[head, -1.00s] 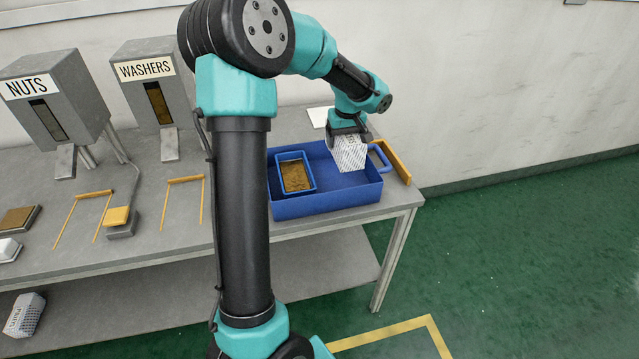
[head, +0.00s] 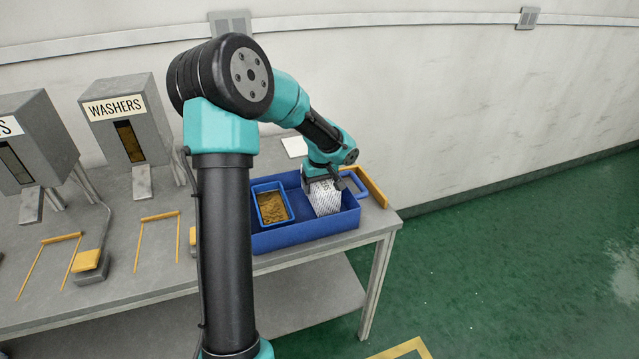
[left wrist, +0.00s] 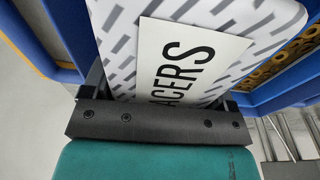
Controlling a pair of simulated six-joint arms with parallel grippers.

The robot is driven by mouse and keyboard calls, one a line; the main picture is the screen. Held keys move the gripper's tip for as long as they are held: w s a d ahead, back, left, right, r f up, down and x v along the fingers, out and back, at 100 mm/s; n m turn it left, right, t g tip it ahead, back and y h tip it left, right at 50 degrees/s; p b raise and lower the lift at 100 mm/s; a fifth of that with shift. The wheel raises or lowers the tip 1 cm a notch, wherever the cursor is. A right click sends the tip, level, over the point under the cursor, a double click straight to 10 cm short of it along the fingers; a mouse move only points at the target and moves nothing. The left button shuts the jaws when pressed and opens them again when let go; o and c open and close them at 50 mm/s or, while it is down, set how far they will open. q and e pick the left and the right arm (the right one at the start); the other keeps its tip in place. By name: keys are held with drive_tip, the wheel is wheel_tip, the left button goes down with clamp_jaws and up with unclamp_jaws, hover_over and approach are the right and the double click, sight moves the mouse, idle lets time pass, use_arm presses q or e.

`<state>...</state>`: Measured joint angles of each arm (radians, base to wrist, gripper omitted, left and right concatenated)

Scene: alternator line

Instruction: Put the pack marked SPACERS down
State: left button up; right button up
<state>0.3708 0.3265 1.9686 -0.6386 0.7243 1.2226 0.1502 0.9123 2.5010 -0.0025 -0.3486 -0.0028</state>
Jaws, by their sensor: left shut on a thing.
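My left gripper (head: 324,180) is shut on the pack from above. The pack is upright inside the right part of the blue tray (head: 305,232), with its lower part behind the front wall. I cannot tell whether its base touches the tray floor. My right gripper is not in view.
A small blue bin (head: 257,222) with brownish small parts sits in the tray left of the pack. A yellow strip (head: 371,188) stands at the tray's right. A WASHERS dispenser (head: 127,130) and yellow frames (head: 157,217) are to the left. The bench edge lies just right of the tray.

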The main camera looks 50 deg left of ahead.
use_arm(q)
drive_tip(key=shift+f, duration=1.8)
drive_tip(key=shift+f, duration=0.15)
drive_tip(key=o, duration=1.7)
drive_tip(key=r, duration=0.4)
drive_tip(key=d+r, duration=0.1)
drive_tip(key=r, duration=0.7)
drive_tip(key=shift+s+d, duration=0.2)
drive_tip(key=shift+s, duration=0.1)
